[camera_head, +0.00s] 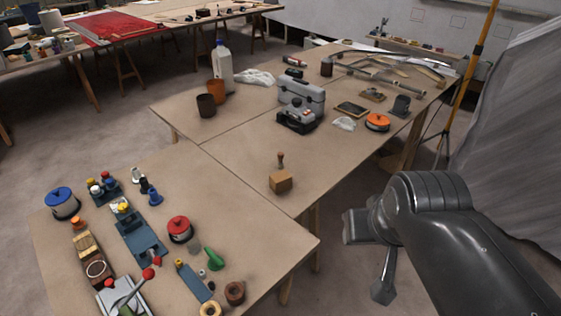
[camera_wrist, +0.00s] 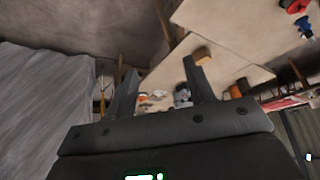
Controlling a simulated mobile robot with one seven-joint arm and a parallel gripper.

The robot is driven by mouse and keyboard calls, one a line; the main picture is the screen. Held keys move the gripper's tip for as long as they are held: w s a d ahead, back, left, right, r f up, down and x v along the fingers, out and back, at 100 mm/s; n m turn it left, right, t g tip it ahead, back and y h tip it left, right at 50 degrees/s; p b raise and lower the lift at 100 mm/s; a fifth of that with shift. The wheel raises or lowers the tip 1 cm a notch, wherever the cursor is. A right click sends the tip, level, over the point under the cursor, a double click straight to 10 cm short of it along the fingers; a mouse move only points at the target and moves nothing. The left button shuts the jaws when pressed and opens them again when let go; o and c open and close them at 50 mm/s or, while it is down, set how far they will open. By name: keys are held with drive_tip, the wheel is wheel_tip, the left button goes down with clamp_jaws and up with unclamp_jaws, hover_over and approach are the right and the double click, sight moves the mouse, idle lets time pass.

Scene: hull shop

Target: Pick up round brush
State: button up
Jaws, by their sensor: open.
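I cannot make out a round brush for certain. The nearest match is a small brown upright piece with a rounded top (camera_head: 281,160), which stands at a tan wooden block (camera_head: 281,182) on the middle table; I cannot tell if it is a brush. The block seems to show in the wrist view (camera_wrist: 203,54), beyond the right finger. My gripper (camera_wrist: 159,70) is open and empty, with two dark fingers apart. In the head view my gripper (camera_head: 369,256) hangs off the table's right side, clear of the block.
The near table (camera_head: 240,210) holds several pots, blue trays and small tools at its left. Behind the block are a grey toolbox (camera_head: 302,92), an orange-lidded tin (camera_head: 377,122), brown cups and a white jug (camera_head: 222,68). A grey sheet (camera_head: 515,130) and orange pole (camera_head: 474,65) stand right.

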drive_tip(key=w+a+r, duration=0.1)
drive_tip(key=w+r, duration=0.2)
drive_tip(key=w, duration=0.5)
drive_tip(key=n+g+y, duration=0.1)
drive_tip(key=n, duration=0.3)
hover_over(281, 159)
drive_tip(key=s+d, duration=0.4)
drive_tip(key=s, duration=0.5)
wheel_tip(281, 159, down, 14)
drive_tip(key=shift+n+g+y, duration=0.3)
drive_tip(key=shift+n+y, duration=0.1)
drive_tip(key=shift+n, duration=0.1)
drive_tip(key=x, duration=0.5)
drive_tip(key=w+x, duration=0.1)
drive_tip(key=x, duration=0.5)
drive_tip(key=w+a+r+x, duration=0.1)
drive_tip(key=x, duration=0.4)
drive_tip(key=shift+w+f, duration=0.1)
drive_tip(key=shift+w, duration=0.25)
drive_tip(key=shift+x, duration=2.9)
drive_tip(key=shift+s+f, duration=0.1)
drive_tip(key=shift+s, duration=0.05)
drive_tip(key=shift+d, duration=0.1)
drive_tip(key=c, duration=1)
